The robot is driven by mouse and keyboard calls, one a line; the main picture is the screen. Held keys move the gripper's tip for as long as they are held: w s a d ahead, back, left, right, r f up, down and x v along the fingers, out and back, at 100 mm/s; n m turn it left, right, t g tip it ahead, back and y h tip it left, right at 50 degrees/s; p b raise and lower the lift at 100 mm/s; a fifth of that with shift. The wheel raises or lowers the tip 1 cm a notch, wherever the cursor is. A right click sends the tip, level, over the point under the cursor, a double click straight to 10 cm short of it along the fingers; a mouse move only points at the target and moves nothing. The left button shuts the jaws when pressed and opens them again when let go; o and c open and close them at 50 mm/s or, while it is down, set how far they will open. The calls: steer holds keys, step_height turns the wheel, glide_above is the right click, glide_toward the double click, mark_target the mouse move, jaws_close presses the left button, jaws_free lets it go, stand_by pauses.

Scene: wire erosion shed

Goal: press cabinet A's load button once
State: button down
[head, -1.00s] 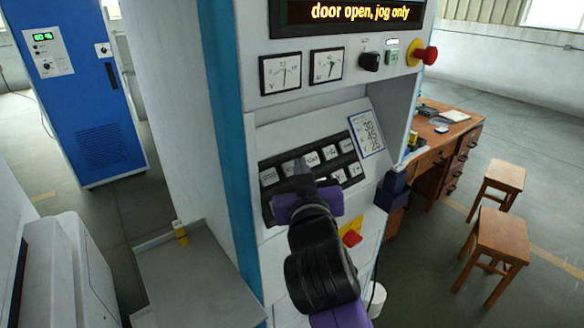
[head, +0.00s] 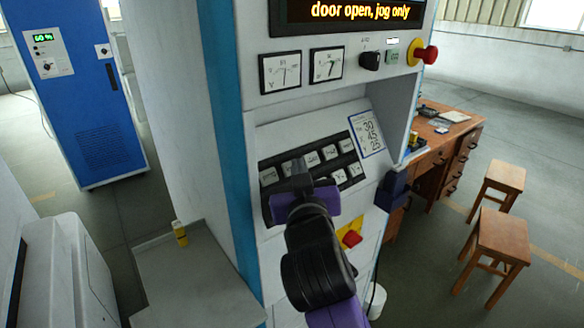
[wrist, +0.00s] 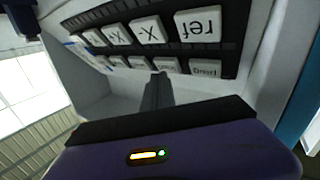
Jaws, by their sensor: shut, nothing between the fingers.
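The cabinet's sloped key panel (head: 267,183) carries two rows of white square keys in a black frame. It is in the middle of the head view and upside down in the wrist view, where keys read "ref" (wrist: 197,29) and "X-" (wrist: 149,31). I cannot make out a key marked load; several labels are blurred or hidden. My gripper (head: 299,168) is shut and empty, its tips in front of the panel, over part of the lower row. In the wrist view the tips (wrist: 160,78) point at the row of keys; I cannot tell whether they touch.
Above the panel are a display (head: 350,11) reading "door open, jog only", two dials (head: 280,72), a black knob (head: 370,60) and a red emergency button (head: 430,54). A red-and-yellow switch (head: 350,239) sits below. A blue cabinet (head: 85,110) stands left; a wooden desk (head: 470,130) stands right.

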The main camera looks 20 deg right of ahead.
steer(key=shift+w+a+f, duration=0.1)
steer(key=shift+w+f, duration=0.1)
steer(key=shift+w, duration=0.1)
stand_by(0.4)
stand_by(0.4)
steer(key=shift+s+d+r+p, duration=0.2)
steer(key=shift+s+r+p, duration=0.2)
steer(key=shift+s, duration=0.25)
steer(key=shift+r, duration=0.1)
steer(key=shift+s+d+r+p, duration=0.2)
steer(key=shift+s+r+p, duration=0.3)
steer(key=shift+s, duration=0.15)
steer(key=shift+s+d+r+p, duration=0.25)
steer(key=shift+s+r+p, duration=0.2)
steer(key=shift+s+p, duration=0.15)
steer(key=shift+s+d+r+p, duration=0.2)
steer(key=shift+s+r+p, duration=0.3)
steer(key=shift+s, duration=0.15)
